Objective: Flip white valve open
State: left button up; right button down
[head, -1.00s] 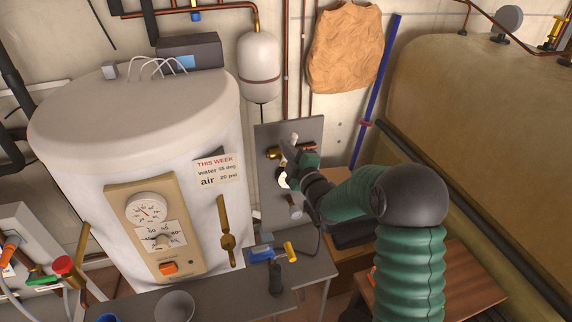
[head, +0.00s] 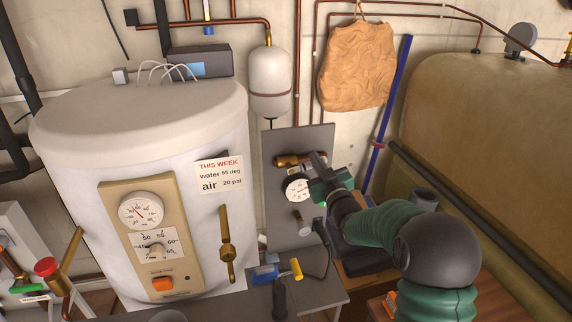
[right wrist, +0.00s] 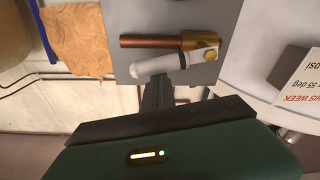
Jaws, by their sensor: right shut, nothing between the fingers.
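The valve sits on a grey panel (head: 285,215) right of the white boiler tank. In the head view I see its copper and brass body (head: 287,160); its lever is hard to tell from my gripper there. In the right wrist view its white handle (right wrist: 165,67) lies roughly along the copper pipe (right wrist: 150,41), slightly tilted, joined to a brass body (right wrist: 199,41). My right gripper (head: 319,160) is shut and empty, its tips close to the handle (right wrist: 157,82). I cannot tell whether they touch. My left gripper is out of view.
A round gauge (head: 298,189) is on the panel below the valve, with a smaller fitting (head: 302,222) under it. The white tank (head: 75,160) stands left. A workbench (head: 318,288) with tools is below. A large tan tank (head: 480,130) fills the right.

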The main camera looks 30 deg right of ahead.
jog(key=shift+s+d+f+m+h+b, duration=0.1)
jog(key=shift+d+f+m+h+b, duration=0.1)
jog(key=shift+f+m+b, duration=0.4)
jog(key=shift+d+f+m+h+b, duration=0.15)
jog(key=shift+f+m+b, duration=0.25)
jog(key=shift+m+b, duration=0.25)
jog(key=shift+f, duration=0.15)
